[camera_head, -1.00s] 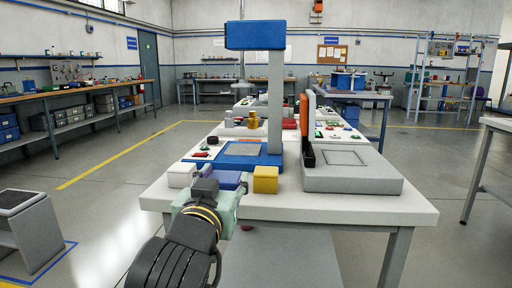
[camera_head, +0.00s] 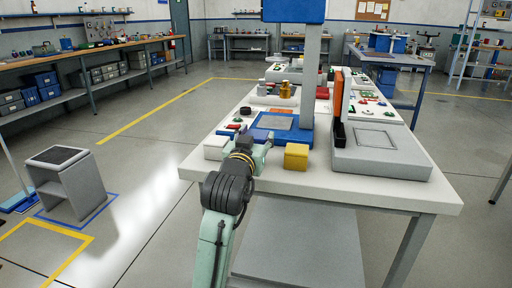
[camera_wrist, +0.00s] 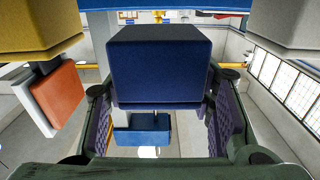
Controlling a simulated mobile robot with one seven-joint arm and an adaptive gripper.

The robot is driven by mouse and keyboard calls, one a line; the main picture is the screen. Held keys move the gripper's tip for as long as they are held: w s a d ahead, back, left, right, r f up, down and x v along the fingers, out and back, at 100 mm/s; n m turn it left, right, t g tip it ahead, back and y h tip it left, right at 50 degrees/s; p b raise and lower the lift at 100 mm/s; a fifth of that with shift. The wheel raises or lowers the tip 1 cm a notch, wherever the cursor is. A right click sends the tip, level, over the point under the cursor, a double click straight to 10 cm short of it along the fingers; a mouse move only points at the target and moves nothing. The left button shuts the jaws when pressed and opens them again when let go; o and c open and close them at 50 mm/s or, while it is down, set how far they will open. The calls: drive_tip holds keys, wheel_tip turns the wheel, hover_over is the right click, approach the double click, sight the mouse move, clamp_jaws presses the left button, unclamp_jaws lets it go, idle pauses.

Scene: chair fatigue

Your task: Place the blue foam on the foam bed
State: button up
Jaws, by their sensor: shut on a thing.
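The blue foam (camera_wrist: 160,65) is a dark blue block. In the wrist view it sits between the two padded fingers of my gripper (camera_wrist: 165,115), which is shut on it. In the head view my gripper (camera_head: 258,148) is at the table's near edge, between a white block (camera_head: 216,148) and a yellow block (camera_head: 296,157). The foam is mostly hidden there behind the gripper. Just behind stands a press with a blue base and a grey plate (camera_head: 273,122) on it. A grey unit with a square outline (camera_head: 378,155) lies to its right. I cannot tell which is the foam bed.
The press column (camera_head: 310,85) and its blue head (camera_head: 294,10) rise behind the gripper. An upright orange and black part (camera_head: 338,108) stands beside the grey unit. Small parts cover the table behind. A grey stool (camera_head: 68,180) stands on the floor at left.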

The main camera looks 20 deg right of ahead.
drive_tip(key=shift+f, duration=1.55)
drive_tip(key=shift+f, duration=0.2)
drive_tip(key=o, duration=1.2)
